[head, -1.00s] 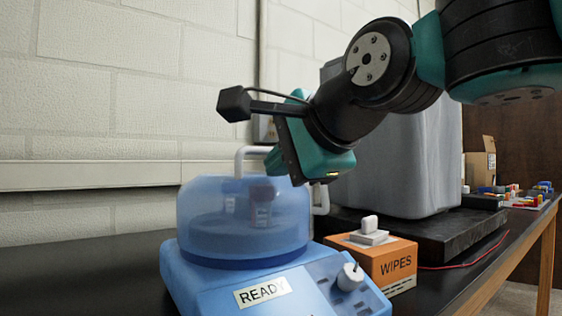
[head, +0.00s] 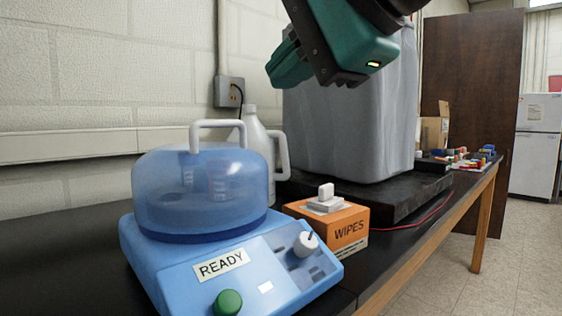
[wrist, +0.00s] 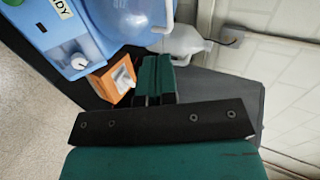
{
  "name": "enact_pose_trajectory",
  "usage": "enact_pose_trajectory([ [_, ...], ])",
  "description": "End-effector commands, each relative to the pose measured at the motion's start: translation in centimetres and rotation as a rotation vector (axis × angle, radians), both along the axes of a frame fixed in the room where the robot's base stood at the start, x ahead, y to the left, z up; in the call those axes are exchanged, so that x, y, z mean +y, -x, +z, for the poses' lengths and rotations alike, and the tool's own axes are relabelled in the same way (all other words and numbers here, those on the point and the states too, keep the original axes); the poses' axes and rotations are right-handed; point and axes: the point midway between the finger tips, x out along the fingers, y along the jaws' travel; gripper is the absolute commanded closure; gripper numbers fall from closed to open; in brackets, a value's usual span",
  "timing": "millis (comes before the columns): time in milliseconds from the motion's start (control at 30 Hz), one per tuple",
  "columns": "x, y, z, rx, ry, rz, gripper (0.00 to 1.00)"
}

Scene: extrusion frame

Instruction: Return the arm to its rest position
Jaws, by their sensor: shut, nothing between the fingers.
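My gripper (head: 286,66) is raised at the top of the head view, in front of the grey covered box and above the wipes box. It is shut and empty. In the wrist view its teal fingers (wrist: 155,78) are together with nothing between them. My arm runs out of the top of the head view, so most of it is hidden. The blue centrifuge-like machine (head: 222,260), labelled READY, stands at the lower left with its clear blue lid (head: 200,195) down. My gripper is apart from it.
An orange wipes box (head: 338,229) stands beside the machine. A white jug (head: 255,140) is behind the lid. The grey covered box (head: 350,130) stands on a black slab. Small colourful parts (head: 465,156) lie farther along the bench. Open floor is at right.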

Motion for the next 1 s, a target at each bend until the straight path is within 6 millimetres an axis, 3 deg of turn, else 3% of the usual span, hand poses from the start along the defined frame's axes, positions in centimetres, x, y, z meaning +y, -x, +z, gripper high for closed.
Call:
enact_pose_trajectory([
  [133,-2.5,-0.9,-6.9,-0.033,0.275,0.118,1.0],
  [267,-6.6,0.1,-15.8,-0.042,0.59,0.365,1.0],
  [400,-10.5,3.0,-23.0,-0.036,0.785,0.662,1.0],
  [633,-14.7,9.5,-30.6,-0.055,0.855,1.093,1.0],
  [700,-15.3,11.4,-31.3,-0.074,0.842,1.198,1.0],
  [733,-15.0,11.1,-29.4,-0.082,0.846,1.191,1.0],
  [1000,-14.9,11.0,-22.0,-0.082,0.849,1.187,1.0],
])
